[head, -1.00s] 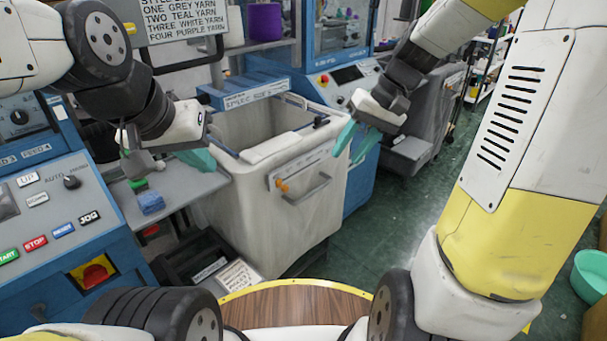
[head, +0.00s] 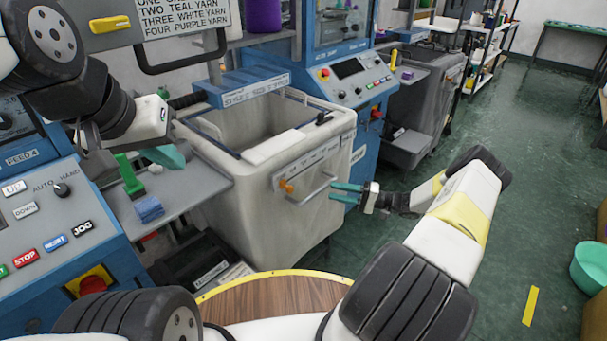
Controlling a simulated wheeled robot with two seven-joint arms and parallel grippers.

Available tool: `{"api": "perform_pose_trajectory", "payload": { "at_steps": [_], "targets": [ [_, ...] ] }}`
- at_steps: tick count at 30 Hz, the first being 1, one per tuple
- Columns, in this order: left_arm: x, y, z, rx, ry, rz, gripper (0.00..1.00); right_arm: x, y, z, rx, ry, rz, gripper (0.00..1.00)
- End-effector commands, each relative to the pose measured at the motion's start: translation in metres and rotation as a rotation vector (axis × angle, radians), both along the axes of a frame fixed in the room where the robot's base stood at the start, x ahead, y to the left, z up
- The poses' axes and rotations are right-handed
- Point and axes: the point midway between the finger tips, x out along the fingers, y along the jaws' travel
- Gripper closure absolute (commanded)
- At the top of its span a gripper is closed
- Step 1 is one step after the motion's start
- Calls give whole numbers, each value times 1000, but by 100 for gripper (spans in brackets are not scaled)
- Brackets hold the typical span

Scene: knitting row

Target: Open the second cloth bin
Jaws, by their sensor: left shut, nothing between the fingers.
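A pale cloth bin (head: 250,205) stands in the middle, its top open and its inside showing. Its front has a grey bar handle (head: 318,190) and an orange knob (head: 287,187). My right gripper (head: 333,191) is at the right end of this handle, its two teal fingers apart and pointing left at it; I cannot tell whether they touch the bar. A darker grey bin (head: 425,100) stands behind, past a blue machine. My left gripper (head: 166,156) is shut and empty, left of the pale bin above a grey shelf.
A blue control panel (head: 45,215) with buttons is at the left. A blue machine (head: 360,85) adjoins the pale bin. Green floor (head: 500,140) is clear to the right, with a teal tub (head: 590,270) at the edge.

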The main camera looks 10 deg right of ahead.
Motion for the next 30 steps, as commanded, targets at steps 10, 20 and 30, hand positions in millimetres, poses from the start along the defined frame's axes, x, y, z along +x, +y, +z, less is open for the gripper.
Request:
{"api": "perform_pose_trajectory", "payload": {
  "at_steps": [10, 20, 30],
  "targets": [
    [0, 0, 0, 0, 0, 0, 100, 2, -12, -36, 103, -49, -138, 62],
    [0, 0, 0, 0, 0, 0, 100, 25, 32, -26, 102, -47, -133, 62],
    [0, 0, 0, 0, 0, 0, 100, 35, 49, -23, 101, -46, -136, 62]
  ]
}}
